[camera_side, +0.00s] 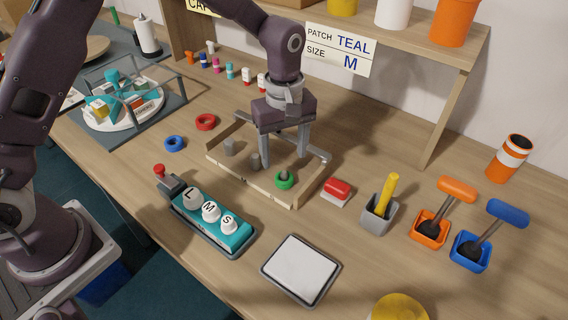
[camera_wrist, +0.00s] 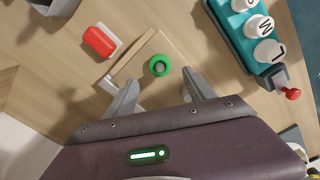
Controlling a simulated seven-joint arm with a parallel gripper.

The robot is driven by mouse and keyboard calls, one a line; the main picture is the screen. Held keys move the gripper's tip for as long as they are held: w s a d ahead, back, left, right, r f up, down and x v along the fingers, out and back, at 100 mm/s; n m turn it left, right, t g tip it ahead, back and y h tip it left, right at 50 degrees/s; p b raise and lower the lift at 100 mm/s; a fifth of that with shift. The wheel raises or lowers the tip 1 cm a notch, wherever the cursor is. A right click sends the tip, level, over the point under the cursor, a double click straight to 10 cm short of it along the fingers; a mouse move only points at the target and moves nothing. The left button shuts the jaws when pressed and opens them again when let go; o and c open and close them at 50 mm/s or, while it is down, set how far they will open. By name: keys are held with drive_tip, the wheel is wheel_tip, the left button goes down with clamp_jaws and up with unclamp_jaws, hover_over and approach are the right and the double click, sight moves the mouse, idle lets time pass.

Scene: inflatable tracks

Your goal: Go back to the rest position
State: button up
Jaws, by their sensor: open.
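My gripper (camera_side: 284,160) is open and points down over the wooden tray (camera_side: 262,190). A green ring (camera_side: 280,184) sits around a grey peg at the tray's front right corner. In the wrist view the green ring (camera_wrist: 160,66) lies between and just beyond my open fingertips (camera_wrist: 163,88), with nothing held. Two other grey pegs (camera_side: 229,147) in the tray stand bare. A blue ring (camera_side: 174,144) and a red ring (camera_side: 206,122) lie flat on the table left of the tray.
A teal box with L, M, S knobs (camera_side: 212,216) and a white pad (camera_side: 301,269) lie in front. A red block (camera_side: 337,190), a grey holder (camera_side: 379,215) and orange and blue trays (camera_side: 429,229) stand right. A shelf (camera_side: 440,62) with a sign (camera_side: 340,48) is behind.

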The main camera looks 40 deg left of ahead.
drive_tip(key=shift+r, duration=0.35)
drive_tip(key=shift+r, duration=0.1)
drive_tip(key=s+a+r+m+t, duration=0.1)
drive_tip(key=s+a+r+m, duration=0.2)
drive_tip(key=s+r, duration=0.35)
drive_tip(key=s+a+r+m+t, duration=0.2)
drive_tip(key=s+a+r+m, duration=0.15)
drive_tip(key=r, duration=0.65)
drive_tip(key=s+a+m+t, duration=0.1)
drive_tip(key=s+a+m, duration=0.1)
drive_tip(key=s, duration=0.6)
drive_tip(key=s+a+r+m+t, duration=0.1)
drive_tip(key=s+a+m, duration=0.1)
drive_tip(key=s, duration=0.6)
drive_tip(key=shift+s+a+r+m+t, duration=0.2)
drive_tip(key=shift+s+m+t, duration=0.1)
drive_tip(key=shift+m, duration=0.45)
